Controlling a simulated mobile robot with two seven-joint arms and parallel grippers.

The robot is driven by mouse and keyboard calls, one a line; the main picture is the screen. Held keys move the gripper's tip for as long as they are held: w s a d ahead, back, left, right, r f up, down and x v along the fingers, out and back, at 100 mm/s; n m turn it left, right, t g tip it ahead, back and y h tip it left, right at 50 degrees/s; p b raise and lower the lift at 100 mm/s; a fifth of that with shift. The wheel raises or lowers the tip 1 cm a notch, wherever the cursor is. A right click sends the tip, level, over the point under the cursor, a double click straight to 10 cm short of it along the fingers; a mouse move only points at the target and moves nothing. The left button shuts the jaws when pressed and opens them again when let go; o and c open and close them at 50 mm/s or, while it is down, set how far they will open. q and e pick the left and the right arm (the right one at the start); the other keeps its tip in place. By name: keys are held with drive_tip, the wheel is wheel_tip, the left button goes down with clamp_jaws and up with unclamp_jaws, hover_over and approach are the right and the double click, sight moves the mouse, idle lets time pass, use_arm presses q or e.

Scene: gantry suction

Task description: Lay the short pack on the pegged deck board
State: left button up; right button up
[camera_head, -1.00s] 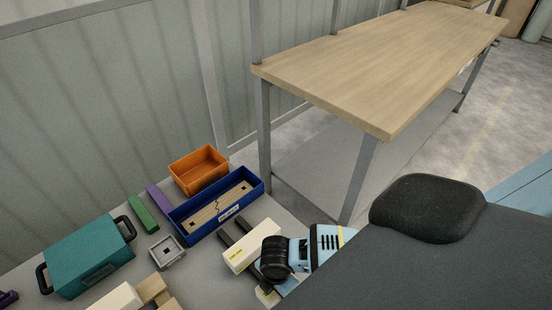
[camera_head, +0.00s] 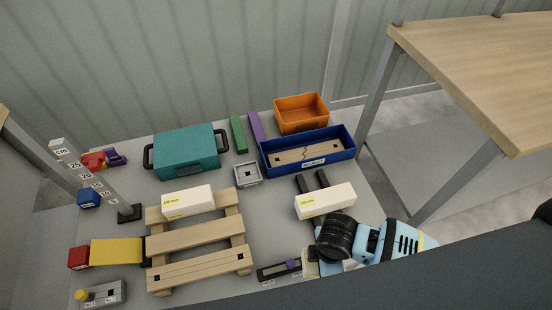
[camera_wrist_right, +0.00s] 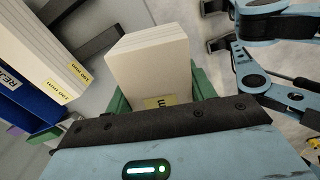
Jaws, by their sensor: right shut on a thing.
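My right gripper (camera_wrist_right: 162,95) is shut on a white pack (camera_wrist_right: 150,60) of layered sheets, held between green jaw pads. The pack's label is only partly readable. In the head view, my black wrist hides most of this pack, and a pale end (camera_head: 311,264) shows beside it. The pegged deck board (camera_head: 195,270) is the front slat of a wooden pallet, with a dark square near each end and nothing on it. My right gripper is to the right of it. My left gripper is not in view.
One white pack (camera_head: 188,202) lies on the pallet's back slat. Another (camera_head: 325,201) lies across dark rails, just behind my wrist. A blue reject tray (camera_head: 348,155) holds a cracked board. A small dark fixture (camera_head: 278,272) lies between the pallet and my gripper. A height post (camera_head: 98,182) stands left.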

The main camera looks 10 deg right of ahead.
drive_tip(key=w+d+r+m, duration=0.2)
drive_tip(key=r+m, duration=0.6)
drive_tip(key=r, duration=0.5)
drive_tip(key=w+d+r+m, duration=0.3)
drive_tip(key=r+m, duration=0.5)
drive_tip(key=r, duration=0.6)
drive_tip(key=shift+w+r, duration=0.25)
drive_tip(key=shift+w, duration=0.45)
drive_tip(key=shift+a, duration=0.15)
